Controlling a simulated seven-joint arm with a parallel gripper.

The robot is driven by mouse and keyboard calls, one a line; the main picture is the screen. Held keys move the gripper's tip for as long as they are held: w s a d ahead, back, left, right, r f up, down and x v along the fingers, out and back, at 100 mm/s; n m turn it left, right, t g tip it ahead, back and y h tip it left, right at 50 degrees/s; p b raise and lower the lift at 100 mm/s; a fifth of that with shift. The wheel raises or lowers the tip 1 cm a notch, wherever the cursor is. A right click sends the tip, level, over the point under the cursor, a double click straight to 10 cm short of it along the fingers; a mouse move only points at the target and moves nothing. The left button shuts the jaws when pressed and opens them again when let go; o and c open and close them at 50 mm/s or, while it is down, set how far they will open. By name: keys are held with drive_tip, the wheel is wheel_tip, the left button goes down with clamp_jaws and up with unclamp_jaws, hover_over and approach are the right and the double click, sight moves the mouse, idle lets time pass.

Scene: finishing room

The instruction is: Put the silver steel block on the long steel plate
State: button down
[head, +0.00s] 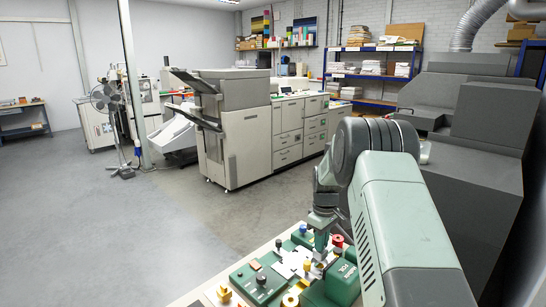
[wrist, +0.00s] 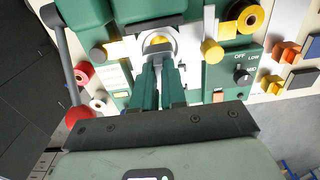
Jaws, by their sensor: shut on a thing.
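My gripper (head: 321,250) points down over the green-and-white workbench at the bottom of the head view. In the wrist view its two green fingers (wrist: 160,68) are close together, shut on a small grey piece that appears to be the silver steel block; the fingers hide most of it. Just past the fingertips is a yellow round part in a pale ring (wrist: 157,42). A bright, pale flat piece (head: 292,262) lies beside my gripper on the bench. I cannot tell for certain whether it is the long steel plate. Contact between the held piece and the bench cannot be made out.
A green panel with a black dial (wrist: 243,75) and a yellow knob (wrist: 212,50) stand close to my fingers. A red knob (head: 337,241), a yellow roll (wrist: 248,15) and orange blocks (wrist: 286,52) also crowd the bench. A large printer (head: 235,130) stands beyond open floor.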

drive_tip(key=shift+r, duration=1.9)
drive_tip(key=s+a+r+m, duration=0.2)
drive_tip(key=s+r+m, duration=0.2)
drive_tip(key=s+r, duration=0.4)
drive_tip(key=s+a+r+m, duration=0.3)
drive_tip(key=s+r, duration=0.3)
drive_tip(key=s, duration=0.3)
drive_tip(key=s+a+f+n, duration=0.1)
drive_tip(key=a+f+n, duration=0.2)
drive_tip(key=a+f, duration=0.4)
drive_tip(key=s+a+f+n, duration=0.1)
drive_tip(key=a+f+n, duration=0.35)
drive_tip(key=f, duration=0.45)
drive_tip(key=shift+m, duration=0.25)
drive_tip(key=shift+a+f, duration=0.15)
drive_tip(key=shift+f, duration=2.55)
drive_tip(key=shift+a+f, duration=0.1)
drive_tip(key=shift+f, duration=2.6)
